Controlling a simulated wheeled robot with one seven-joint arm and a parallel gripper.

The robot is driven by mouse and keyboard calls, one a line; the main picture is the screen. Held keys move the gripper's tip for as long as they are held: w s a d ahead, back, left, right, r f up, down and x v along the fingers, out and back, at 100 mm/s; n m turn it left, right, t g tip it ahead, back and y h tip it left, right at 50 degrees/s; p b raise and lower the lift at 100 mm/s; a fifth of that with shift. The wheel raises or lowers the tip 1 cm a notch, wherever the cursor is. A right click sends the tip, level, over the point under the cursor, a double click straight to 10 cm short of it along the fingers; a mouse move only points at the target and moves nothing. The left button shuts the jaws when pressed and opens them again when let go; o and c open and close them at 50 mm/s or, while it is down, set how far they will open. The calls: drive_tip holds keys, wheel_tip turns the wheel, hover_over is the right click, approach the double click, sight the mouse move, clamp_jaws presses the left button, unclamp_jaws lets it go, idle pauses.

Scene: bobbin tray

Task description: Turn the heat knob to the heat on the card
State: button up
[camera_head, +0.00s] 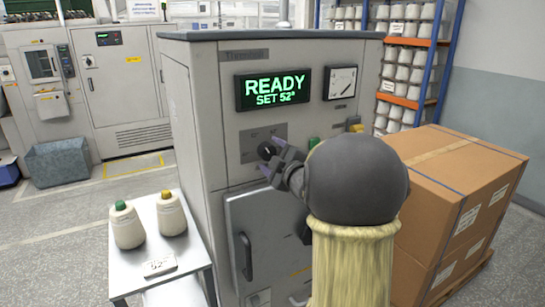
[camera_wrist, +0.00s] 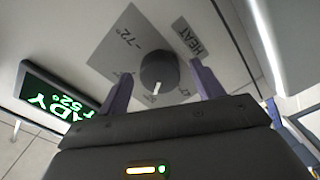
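The dark round heat knob (camera_head: 267,150) sits on a grey plate on the front of the machine. In the wrist view the heat knob (camera_wrist: 159,70) shows a white pointer aimed toward the bottom of the picture. A "72°" mark and a "HEAT" label are near it; the other marks are hard to read. My gripper (camera_head: 278,164) is at the knob, its two purple fingers apart on either side of it in the wrist view. I cannot tell whether they touch it. The card (camera_head: 160,264) lies on the small table; its number looks like 52°.
The display (camera_head: 272,88) reads "READY SET 52°", with a gauge (camera_head: 341,83) beside it. Two thread cones stand on the white side table (camera_head: 130,278). Cardboard boxes (camera_head: 455,180) stand close on the right. A door with a handle is below the knob.

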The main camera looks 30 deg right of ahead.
drive_tip(key=shift+s, duration=0.1)
drive_tip(key=s+b, duration=0.2)
drive_tip(key=s, duration=1.5)
drive_tip(key=shift+s+d, duration=0.15)
drive_tip(key=shift+d, duration=0.15)
drive_tip(key=w+a+f+m+g+h+p, duration=0.1)
drive_tip(key=a+f+m+g+h+p, duration=0.2)
drive_tip(key=a+f+m+g+p, duration=0.5)
drive_tip(key=s+a+f+m+g+y+p, duration=0.1)
drive_tip(key=s+a+f+m+g, duration=0.1)
drive_tip(key=s+a, duration=0.3)
drive_tip(key=s+a+f+m+g+y+p, duration=0.1)
drive_tip(key=s+a+f+m+g, duration=0.1)
drive_tip(key=s+a+f+g, duration=0.2)
drive_tip(key=shift+s+a+f+g+p, duration=0.15)
drive_tip(key=shift+s+a+g+p, duration=0.2)
drive_tip(key=shift+s+a+g, duration=0.3)
